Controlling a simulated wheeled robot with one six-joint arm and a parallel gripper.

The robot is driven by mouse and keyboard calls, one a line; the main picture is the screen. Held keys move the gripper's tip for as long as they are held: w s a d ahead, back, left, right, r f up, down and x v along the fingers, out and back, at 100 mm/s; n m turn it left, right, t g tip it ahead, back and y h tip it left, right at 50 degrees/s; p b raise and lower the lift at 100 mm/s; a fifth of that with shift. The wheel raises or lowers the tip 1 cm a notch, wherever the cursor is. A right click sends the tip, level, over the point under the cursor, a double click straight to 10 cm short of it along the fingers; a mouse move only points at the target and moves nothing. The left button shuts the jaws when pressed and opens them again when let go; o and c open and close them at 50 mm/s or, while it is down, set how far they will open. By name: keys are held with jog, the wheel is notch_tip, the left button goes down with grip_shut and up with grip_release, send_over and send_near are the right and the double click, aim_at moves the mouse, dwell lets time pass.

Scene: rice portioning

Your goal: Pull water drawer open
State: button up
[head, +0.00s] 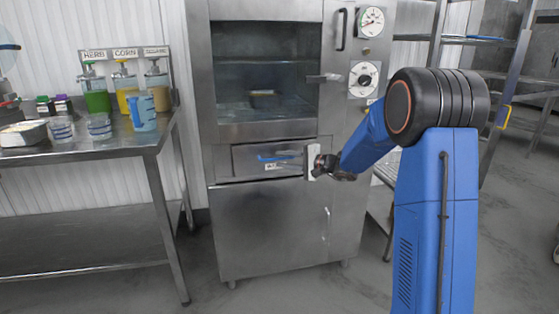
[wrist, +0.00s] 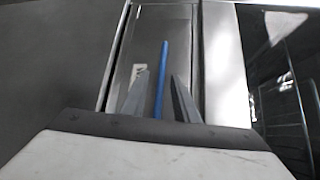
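The water drawer (head: 242,162) is a grey metal front in the middle of the steel cabinet, below the glass window. It looks flush with the cabinet. Its blue bar handle (head: 268,158) runs across the front above a small white label, which is partly hidden. My gripper (head: 287,156) is level with the handle, reaching in from the right. In the wrist view the blue handle (wrist: 160,75) lies between the two grey fingers of my gripper (wrist: 159,80). The fingers are apart, with a gap on each side of the handle.
The oven window (head: 265,75) above the drawer is closed, with a latch handle (head: 324,78) sticking out at its right. A steel table (head: 100,147) with sauce bottles, cups and a blue jug (head: 142,113) stands left. A ladder-like rack (head: 510,75) is right. Floor before the cabinet is clear.

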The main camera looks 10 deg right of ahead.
jog(key=shift+x, duration=1)
grip_shut()
jog(key=shift+s, duration=0.1)
